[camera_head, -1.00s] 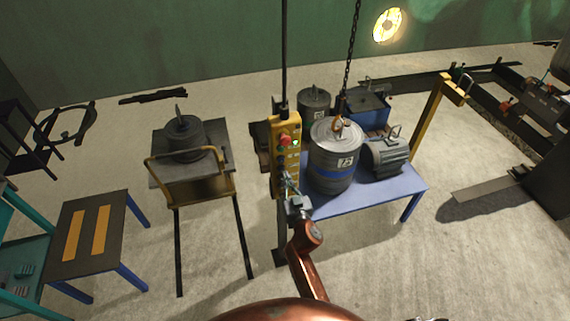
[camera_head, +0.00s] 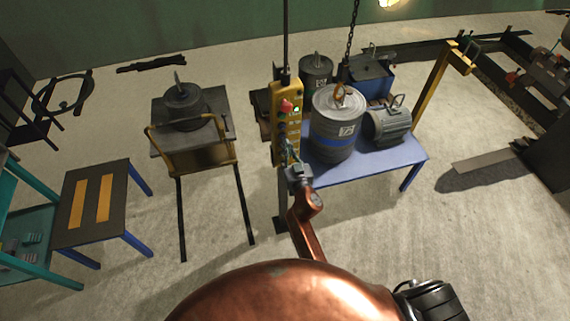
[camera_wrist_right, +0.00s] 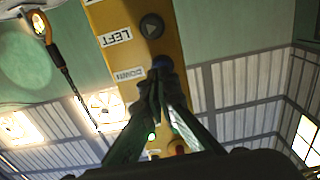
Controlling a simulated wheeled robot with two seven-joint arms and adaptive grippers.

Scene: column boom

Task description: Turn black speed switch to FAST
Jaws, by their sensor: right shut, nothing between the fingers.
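A yellow control pendant (camera_head: 287,122) hangs upright from a dark cable, with a red button (camera_head: 286,106) and a green light (camera_head: 296,110) near its top. My right gripper (camera_head: 283,152) is at the lower part of the pendant's face. In the right wrist view the gripper (camera_wrist_right: 160,82) is shut and empty. An arrow button (camera_wrist_right: 151,26) and LEFT and DOWN labels show beyond. The black speed switch cannot be made out. My left gripper is out of view.
A blue table (camera_head: 375,172) behind the pendant bears a grey drum (camera_head: 336,125) and a motor (camera_head: 387,125). A cart (camera_head: 163,113) stands left; a low striped table (camera_head: 121,184) is farther left. Open floor lies between.

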